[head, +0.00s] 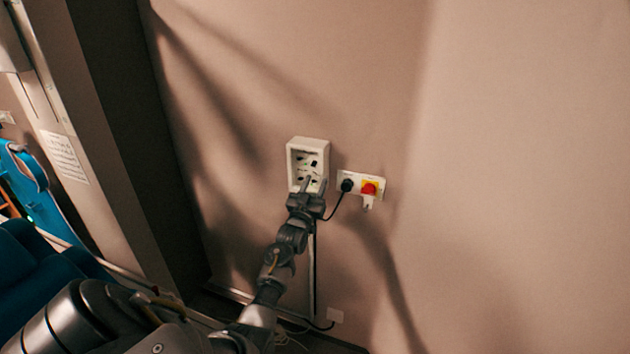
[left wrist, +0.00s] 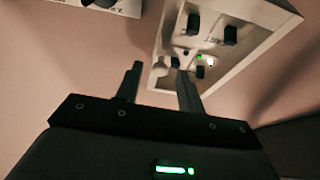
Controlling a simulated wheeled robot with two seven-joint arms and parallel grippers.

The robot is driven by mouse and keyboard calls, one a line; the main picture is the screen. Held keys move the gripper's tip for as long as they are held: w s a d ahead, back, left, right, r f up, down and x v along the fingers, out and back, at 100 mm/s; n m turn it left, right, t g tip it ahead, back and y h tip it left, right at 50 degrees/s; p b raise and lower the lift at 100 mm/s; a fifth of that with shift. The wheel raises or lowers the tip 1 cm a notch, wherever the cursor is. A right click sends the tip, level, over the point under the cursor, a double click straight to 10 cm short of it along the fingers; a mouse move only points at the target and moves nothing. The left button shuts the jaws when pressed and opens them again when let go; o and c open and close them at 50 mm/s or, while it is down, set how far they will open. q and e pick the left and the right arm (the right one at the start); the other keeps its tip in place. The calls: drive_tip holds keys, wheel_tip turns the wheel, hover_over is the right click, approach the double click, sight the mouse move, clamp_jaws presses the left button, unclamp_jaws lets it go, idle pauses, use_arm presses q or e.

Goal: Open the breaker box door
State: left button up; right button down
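The breaker box (head: 292,160) is a small white box on the wall, with dark switches inside its raised frame. In the left wrist view the breaker box (left wrist: 255,62) shows several dark switches and a small green light. I cannot make out a separate door panel. My left gripper (head: 314,184) is at the lower part of the box's front. In the left wrist view the left gripper (left wrist: 159,75) is open, with nothing between its fingers. One finger overlaps the box face and the other is beside the box; contact cannot be told. My right gripper is not in view.
A white switch plate (head: 378,197) with a black plug (head: 347,186) and a red-and-yellow switch (head: 369,188) is right of the box. A black cable (head: 334,206) hangs from the plug. The wall farther right is bare. Blue seating (head: 30,262) is at lower left.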

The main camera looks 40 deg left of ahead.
use_arm(q)
drive_tip(key=shift+w, duration=0.2)
clamp_jaws()
idle(0.3)
